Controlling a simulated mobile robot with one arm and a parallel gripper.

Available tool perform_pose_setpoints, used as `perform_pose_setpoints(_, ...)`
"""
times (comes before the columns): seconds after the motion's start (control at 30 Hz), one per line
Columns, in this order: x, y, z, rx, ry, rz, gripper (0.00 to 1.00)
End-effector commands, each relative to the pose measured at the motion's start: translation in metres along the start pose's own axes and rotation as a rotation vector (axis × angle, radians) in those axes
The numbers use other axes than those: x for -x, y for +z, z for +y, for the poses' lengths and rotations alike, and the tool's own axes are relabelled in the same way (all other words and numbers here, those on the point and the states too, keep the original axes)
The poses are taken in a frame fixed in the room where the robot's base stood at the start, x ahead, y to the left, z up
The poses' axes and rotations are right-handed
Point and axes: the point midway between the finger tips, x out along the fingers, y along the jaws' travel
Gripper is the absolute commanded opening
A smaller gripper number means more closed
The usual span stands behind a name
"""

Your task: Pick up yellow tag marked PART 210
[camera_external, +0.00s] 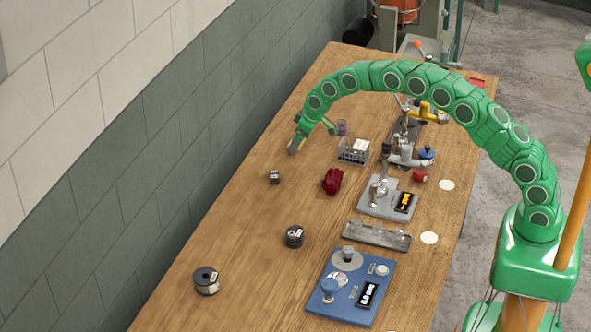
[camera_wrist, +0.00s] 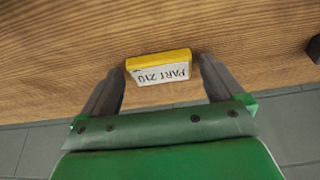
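The yellow tag (camera_wrist: 158,67) lies in the wrist view at the top middle, on the wooden table. It has a yellow edge and a white face with dark lettering, PART 210, upside down in this view. My gripper (camera_wrist: 161,66) is open, with one grey finger on each side of the tag. A narrow gap seems to show at each end of the tag, though contact is hard to judge. In the external view my gripper (camera_external: 294,149) points down near the table's wall-side edge. I cannot make out the tag there.
A small dark block (camera_external: 274,177), a red object (camera_external: 333,181) and a clear rack (camera_external: 354,151) stand near my gripper. The block wall (camera_external: 190,130) runs along the table's left side.

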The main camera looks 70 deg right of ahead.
Motion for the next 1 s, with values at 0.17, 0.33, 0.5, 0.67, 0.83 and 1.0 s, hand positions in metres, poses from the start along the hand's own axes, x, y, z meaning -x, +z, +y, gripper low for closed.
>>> perform_pose_setpoints(0.17,0.0,0.0,0.0,0.0,0.0,0.0,0.66)
perform_pose_setpoints(0.33,0.0,0.0,0.0,0.0,0.0,0.0,0.44)
perform_pose_setpoints(0.5,0.0,0.0,0.0,0.0,0.0,0.0,0.44)
perform_pose_setpoints(0.67,0.004,-0.002,0.0,0.0,0.0,0.001,0.44)
perform_pose_setpoints(0.83,0.019,-0.007,0.0,0.0,0.0,-0.001,0.44)
perform_pose_setpoints(1.0,0.035,-0.01,-0.001,0.0,-0.001,-0.001,0.44)
